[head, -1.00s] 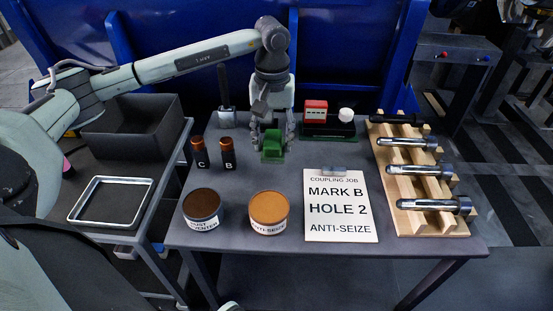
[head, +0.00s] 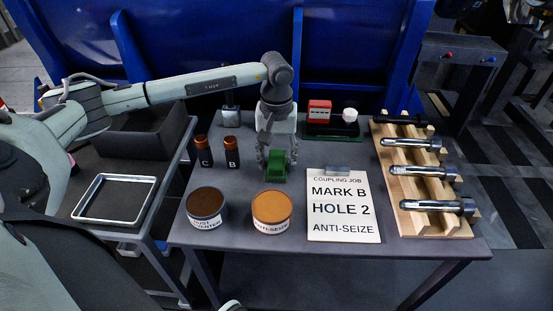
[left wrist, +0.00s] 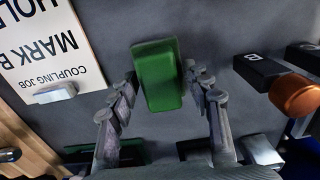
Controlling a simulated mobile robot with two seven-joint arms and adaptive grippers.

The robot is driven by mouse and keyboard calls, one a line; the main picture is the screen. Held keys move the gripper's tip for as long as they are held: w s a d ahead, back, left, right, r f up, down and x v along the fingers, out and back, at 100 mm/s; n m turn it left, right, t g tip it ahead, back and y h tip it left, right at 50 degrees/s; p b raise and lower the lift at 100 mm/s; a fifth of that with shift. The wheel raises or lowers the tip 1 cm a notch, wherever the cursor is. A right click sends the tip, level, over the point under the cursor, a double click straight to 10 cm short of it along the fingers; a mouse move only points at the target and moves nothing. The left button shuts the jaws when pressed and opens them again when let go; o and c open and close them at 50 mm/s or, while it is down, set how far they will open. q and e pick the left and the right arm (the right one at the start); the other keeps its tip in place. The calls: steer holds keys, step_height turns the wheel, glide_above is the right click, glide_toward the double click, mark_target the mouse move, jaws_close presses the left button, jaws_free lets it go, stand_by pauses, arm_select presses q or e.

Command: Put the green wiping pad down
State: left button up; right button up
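The green wiping pad (head: 276,166) is at the middle of the grey table, behind the orange-topped tin. My left gripper (head: 277,160) reaches down over it from the back. In the left wrist view the pad (left wrist: 159,76) sits between the two fingertips (left wrist: 161,75), which lie against or very close to its sides. My right gripper is not in view.
Anti-seize tin (head: 271,212), rust-preventer tin (head: 206,207) and job card (head: 343,206) lie in front. Bottles C (head: 205,151) and B (head: 232,152) stand left. A wooden rack (head: 427,222) of bolts is right.

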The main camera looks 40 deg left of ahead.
mark_target(277, 158)
arm_select(q)
steer(key=o, duration=0.3)
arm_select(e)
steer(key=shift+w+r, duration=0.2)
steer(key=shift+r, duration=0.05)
arm_select(q)
steer(key=shift+r, duration=0.1)
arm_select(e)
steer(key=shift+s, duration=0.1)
arm_select(q)
steer(key=shift+r, duration=0.15)
step_height(277, 158, up, 3)
steer(key=shift+w+f, duration=0.1)
steer(key=shift+f, duration=0.1)
step_height(277, 158, up, 9)
steer(key=shift+r, duration=0.15)
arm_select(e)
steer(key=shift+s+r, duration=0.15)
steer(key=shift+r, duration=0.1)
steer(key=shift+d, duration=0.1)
